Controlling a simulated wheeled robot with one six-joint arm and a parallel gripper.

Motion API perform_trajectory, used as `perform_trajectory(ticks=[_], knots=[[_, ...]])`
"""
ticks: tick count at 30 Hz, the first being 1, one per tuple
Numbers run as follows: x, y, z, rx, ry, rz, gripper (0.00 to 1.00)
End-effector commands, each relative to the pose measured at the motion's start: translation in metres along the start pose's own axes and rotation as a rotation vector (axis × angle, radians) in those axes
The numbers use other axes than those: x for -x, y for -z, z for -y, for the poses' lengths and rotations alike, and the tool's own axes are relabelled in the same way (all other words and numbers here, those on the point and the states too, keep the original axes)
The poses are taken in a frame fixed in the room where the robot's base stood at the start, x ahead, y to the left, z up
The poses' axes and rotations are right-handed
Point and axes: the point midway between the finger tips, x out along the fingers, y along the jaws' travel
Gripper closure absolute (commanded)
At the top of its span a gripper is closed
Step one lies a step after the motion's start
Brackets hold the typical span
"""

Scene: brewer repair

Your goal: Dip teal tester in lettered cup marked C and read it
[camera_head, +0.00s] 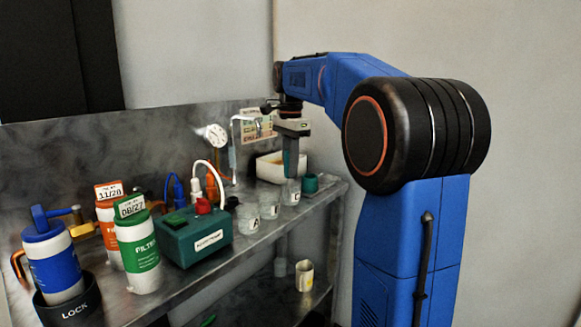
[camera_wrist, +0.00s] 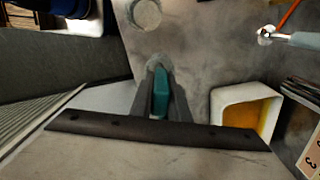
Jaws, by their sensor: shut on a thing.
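My gripper (camera_head: 291,132) is shut on the teal tester (camera_head: 290,160), which hangs upright with its tip pointing down. In the wrist view the tester (camera_wrist: 160,92) shows between the two dark fingers. The cup marked C (camera_head: 292,194), a small clear cup, stands on the shelf right under the tester. The tester's lower end meets the cup's rim in the head view; I cannot tell if the tip is inside. Cups A (camera_head: 247,222) and B (camera_head: 268,208) stand to the left, towards the front.
A teal holder (camera_head: 310,184) stands just right of cup C. A white tray (camera_head: 263,168) with orange inside lies behind; the wrist view shows it too (camera_wrist: 219,105). A green box (camera_head: 190,243) with a red knob and filter bottles (camera_head: 137,254) crowd the left.

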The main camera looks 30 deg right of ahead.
Motion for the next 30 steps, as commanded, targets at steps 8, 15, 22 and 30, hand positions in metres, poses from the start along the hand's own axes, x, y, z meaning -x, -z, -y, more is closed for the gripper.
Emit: perform_trajectory(ticks=[8,15,22,30], knots=[[0.000,0.000,0.000,0.000,0.000,0.000,1.00],[0.005,0.000,0.000,0.000,0.000,0.000,1.00],[0.015,0.000,0.000,0.000,0.001,0.000,1.00],[0.025,0.000,0.000,0.000,0.001,0.000,1.00]])
